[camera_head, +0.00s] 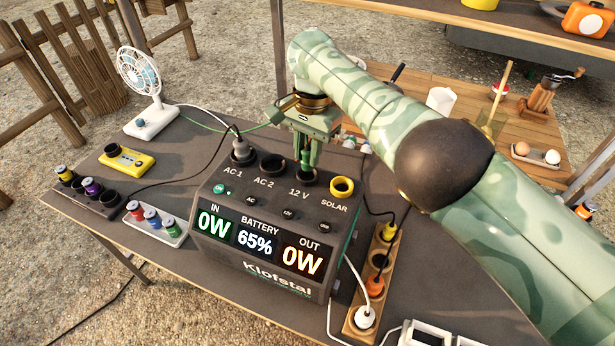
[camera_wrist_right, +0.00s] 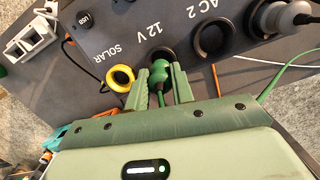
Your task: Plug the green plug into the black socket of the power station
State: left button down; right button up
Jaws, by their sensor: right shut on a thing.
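The dark power station (camera_head: 262,274) stands on the table, with AC 1, AC 2, 12 V and SOLAR sockets on top. My right gripper (camera_head: 305,158) is shut on the green plug (camera_head: 306,162), right above the black 12 V socket (camera_head: 309,178). In the right wrist view the green plug (camera_wrist_right: 158,76) sits between my fingers, its tip at the dark mouth of the 12 V socket (camera_wrist_right: 161,54). How deep it sits, I cannot tell. The AC 2 socket (camera_head: 271,164) is black and empty. My left gripper is not in view.
A grey plug (camera_head: 242,152) sits in AC 1. The yellow SOLAR socket (camera_head: 342,186) is empty, right of 12 V. A fan (camera_head: 140,75) with a green cable stands at the left. A wooden strip (camera_head: 355,325) with several plugs lies right of the station.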

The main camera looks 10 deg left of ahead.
aim_at(307, 161)
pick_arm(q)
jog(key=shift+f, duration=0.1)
pick_arm(e)
jog(key=shift+f, duration=0.2)
pick_arm(q)
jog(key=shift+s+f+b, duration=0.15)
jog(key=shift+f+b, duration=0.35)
jog(key=shift+b, duration=0.1)
pick_arm(e)
jog(key=shift+f, duration=1.35)
jog(key=o, duration=1)
jog(key=shift+o, duration=0.2)
